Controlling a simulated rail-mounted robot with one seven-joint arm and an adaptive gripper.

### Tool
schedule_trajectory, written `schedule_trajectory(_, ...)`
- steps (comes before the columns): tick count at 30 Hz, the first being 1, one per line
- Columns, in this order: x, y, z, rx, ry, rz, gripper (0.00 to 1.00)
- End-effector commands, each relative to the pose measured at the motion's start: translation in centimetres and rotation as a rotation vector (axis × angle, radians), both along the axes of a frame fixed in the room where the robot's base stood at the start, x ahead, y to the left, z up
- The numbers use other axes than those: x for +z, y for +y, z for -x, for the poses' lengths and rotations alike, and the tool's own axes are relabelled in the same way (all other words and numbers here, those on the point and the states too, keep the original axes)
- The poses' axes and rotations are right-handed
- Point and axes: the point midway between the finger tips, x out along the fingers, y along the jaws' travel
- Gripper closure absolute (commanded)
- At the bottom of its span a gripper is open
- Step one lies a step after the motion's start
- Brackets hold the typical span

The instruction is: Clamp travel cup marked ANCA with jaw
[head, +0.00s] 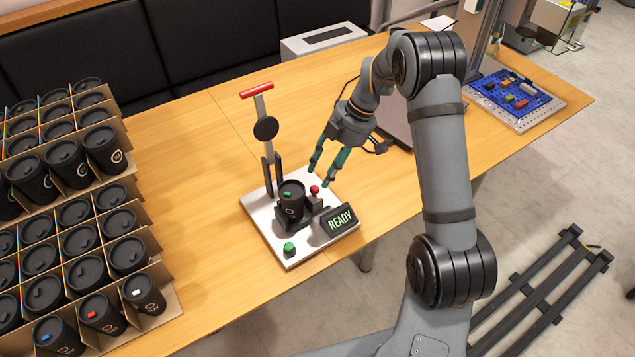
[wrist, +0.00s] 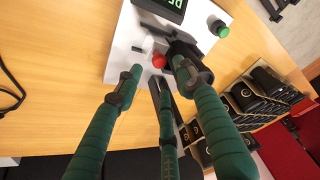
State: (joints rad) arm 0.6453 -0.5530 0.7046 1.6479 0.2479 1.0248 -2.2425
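A black travel cup (head: 291,201) with a green tab on its lid stands upright in a black holder (head: 283,222) on a white baseplate (head: 270,241). Its round mark is too small to read as ANCA. A red ball knob (head: 314,189) sits on a dark block right of the cup; it also shows in the wrist view (wrist: 159,61). My gripper (head: 322,172) has green fingers spread apart, empty, just above the knob. In the wrist view the fingers (wrist: 155,78) surround the knob without visible contact. Whether the jaw touches the cup cannot be told.
Behind the cup stands an upright lever with a red crossbar (head: 257,90). A READY display (head: 341,219) and a green button (head: 289,248) are at the plate's front. Cardboard crates of black cups (head: 79,240) fill the left. A blue board (head: 515,92) lies far right.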

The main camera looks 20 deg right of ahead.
Motion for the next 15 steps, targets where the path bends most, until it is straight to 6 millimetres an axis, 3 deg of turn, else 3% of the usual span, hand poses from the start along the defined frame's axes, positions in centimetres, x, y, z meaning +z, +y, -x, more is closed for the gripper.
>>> schedule_trajectory(6,-3.4,1.4,0.0,-0.002,0.004,0.001,0.61)
schedule_trajectory(15,-5.2,2.0,-0.1,-0.003,0.0,0.001,0.61)
